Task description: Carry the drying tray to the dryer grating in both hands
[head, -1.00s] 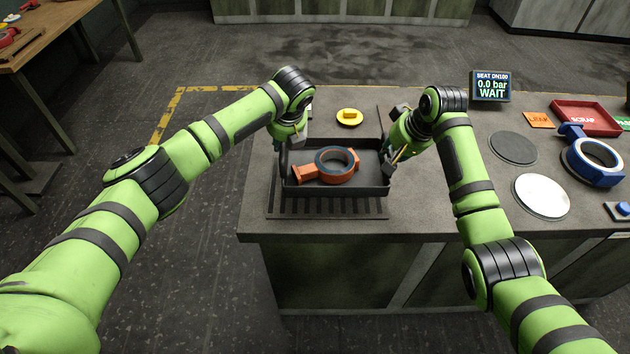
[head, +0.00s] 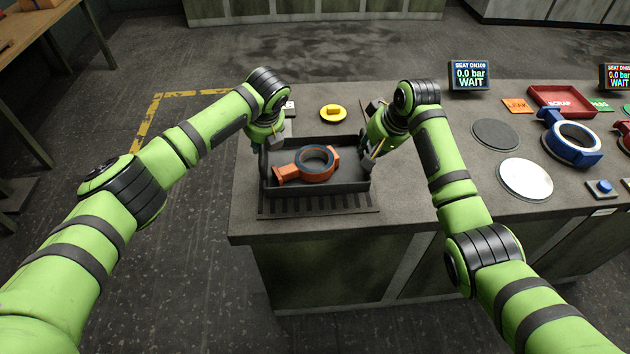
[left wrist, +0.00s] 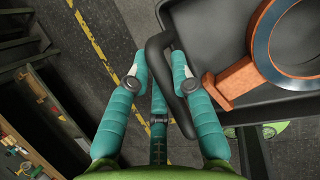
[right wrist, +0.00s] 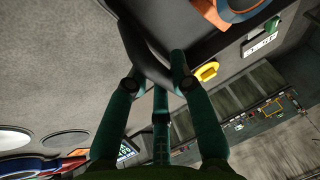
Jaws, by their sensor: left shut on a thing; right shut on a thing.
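The dark drying tray (head: 320,188) is over the dryer grating (head: 318,206) on the bench's left part; the grating's front slats show below the tray's front wall. I cannot tell whether the tray touches it. An orange casting (head: 289,173) with a dark ring lies in the tray. My left gripper (head: 263,146) is shut on the tray's left handle, a black loop between its fingers in the left wrist view (left wrist: 164,62). My right gripper (head: 372,152) is shut on the right handle, between its fingers in the right wrist view (right wrist: 150,62).
A yellow part (head: 333,114) lies behind the tray. To the right are a dark disc (head: 496,134), a pale disc (head: 524,180), a blue ring casting (head: 572,140), a red scrap tray (head: 562,98) and a display reading WAIT (head: 468,76). The bench's front edge is close to the grating.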

